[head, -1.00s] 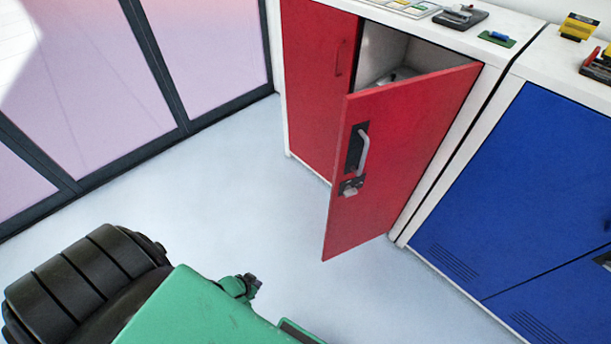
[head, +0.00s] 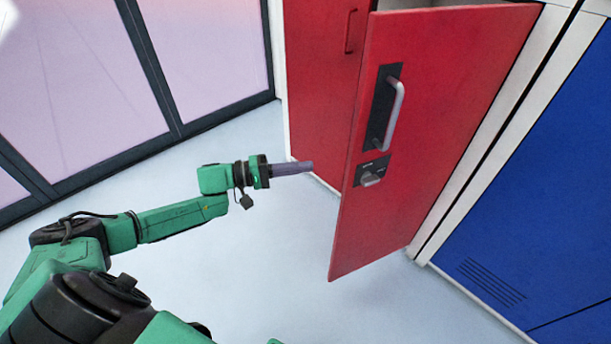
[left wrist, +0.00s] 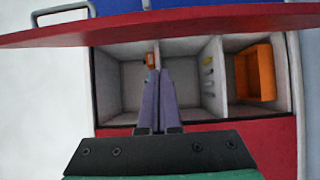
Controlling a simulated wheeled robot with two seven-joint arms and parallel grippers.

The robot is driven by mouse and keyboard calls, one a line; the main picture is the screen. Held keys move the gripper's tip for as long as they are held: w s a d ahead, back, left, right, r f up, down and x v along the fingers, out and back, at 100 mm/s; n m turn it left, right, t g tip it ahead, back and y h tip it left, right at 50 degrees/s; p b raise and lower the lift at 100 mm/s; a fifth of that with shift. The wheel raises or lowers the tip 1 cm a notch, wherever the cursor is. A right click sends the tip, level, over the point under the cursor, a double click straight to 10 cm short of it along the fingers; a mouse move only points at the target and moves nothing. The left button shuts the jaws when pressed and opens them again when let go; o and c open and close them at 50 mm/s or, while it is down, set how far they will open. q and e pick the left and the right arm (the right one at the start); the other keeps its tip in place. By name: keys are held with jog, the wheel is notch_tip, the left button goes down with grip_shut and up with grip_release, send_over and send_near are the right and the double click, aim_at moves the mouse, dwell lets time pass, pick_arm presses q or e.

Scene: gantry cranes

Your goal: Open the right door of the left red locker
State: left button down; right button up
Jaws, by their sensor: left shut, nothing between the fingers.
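The red locker has its right door (head: 440,120) standing ajar, swung out toward me, with a grey handle (head: 394,115) and a latch (head: 371,175) on its outer face. The left door (head: 318,90) is closed. My left gripper (head: 312,166) is shut and empty, left of the open door's free edge and in front of the left door. In the left wrist view the shut fingers (left wrist: 158,75) point toward the shelved interior (left wrist: 190,50), and the open door (left wrist: 220,17) crosses the top of the picture. My right gripper is not in view.
A blue locker (head: 540,190) stands right of the red one. Glazed panels with dark frames (head: 160,70) line the left. The pale floor (head: 260,250) between is clear. An orange bin (left wrist: 255,72) sits inside the locker.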

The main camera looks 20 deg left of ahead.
pick_arm(q)
jog(key=w+d, duration=0.1)
jog(key=d, duration=0.7)
jog(key=shift+w+d+b, duration=0.25)
jog(key=shift+d+b, duration=0.15)
jog(key=shift+b, duration=0.05)
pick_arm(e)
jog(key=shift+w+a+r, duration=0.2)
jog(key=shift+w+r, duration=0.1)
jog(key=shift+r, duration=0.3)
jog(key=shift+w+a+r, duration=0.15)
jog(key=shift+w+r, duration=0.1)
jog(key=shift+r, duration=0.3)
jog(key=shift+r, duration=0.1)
